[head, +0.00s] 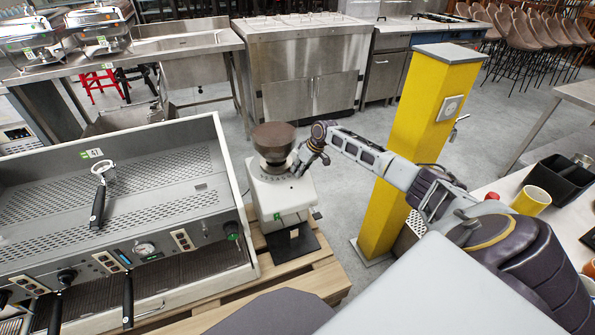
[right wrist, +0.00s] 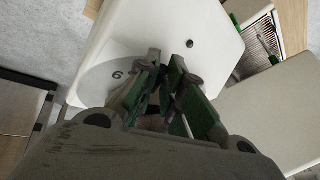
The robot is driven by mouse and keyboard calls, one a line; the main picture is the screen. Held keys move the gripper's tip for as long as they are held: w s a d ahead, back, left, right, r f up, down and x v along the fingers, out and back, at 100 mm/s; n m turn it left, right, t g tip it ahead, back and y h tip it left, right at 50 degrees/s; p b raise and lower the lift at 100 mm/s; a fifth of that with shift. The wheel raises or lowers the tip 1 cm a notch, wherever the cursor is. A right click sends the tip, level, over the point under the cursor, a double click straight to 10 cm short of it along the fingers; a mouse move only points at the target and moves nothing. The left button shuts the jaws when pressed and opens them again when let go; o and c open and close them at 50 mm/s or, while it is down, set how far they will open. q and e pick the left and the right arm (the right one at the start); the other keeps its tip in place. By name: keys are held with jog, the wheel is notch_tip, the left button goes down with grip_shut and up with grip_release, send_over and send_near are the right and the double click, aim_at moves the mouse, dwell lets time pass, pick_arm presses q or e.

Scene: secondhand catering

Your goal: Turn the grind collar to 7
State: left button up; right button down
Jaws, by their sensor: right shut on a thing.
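The coffee grinder (head: 282,195) has a white body and a dark brown hopper (head: 273,138), and stands on a wooden pallet. The grind collar (right wrist: 98,82) shows in the right wrist view as a pale grey disc on the white top, with the number 6 readable left of the fingers; its other marks are hidden. My right gripper (head: 302,166) reaches in from the right, just below the hopper. In the right wrist view its green-padded fingers (right wrist: 168,75) are closed at the collar's edge, and they hide the part they grip. My left gripper is not in view.
A large espresso machine (head: 150,165) with a loose portafilter (head: 99,200) on top stands left of the grinder. A yellow pillar (head: 420,140) rises behind my right arm. A counter with a yellow mug (head: 531,201) and a black bin is at right. Floor behind the grinder is open.

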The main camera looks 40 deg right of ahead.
jog(key=shift+d, duration=0.2)
dwell(0.4)
jog(key=c, duration=1.5)
grip_release()
jog(key=shift+w, duration=0.1)
jog(key=shift+v, duration=6)
jog(key=shift+w+d, duration=0.1)
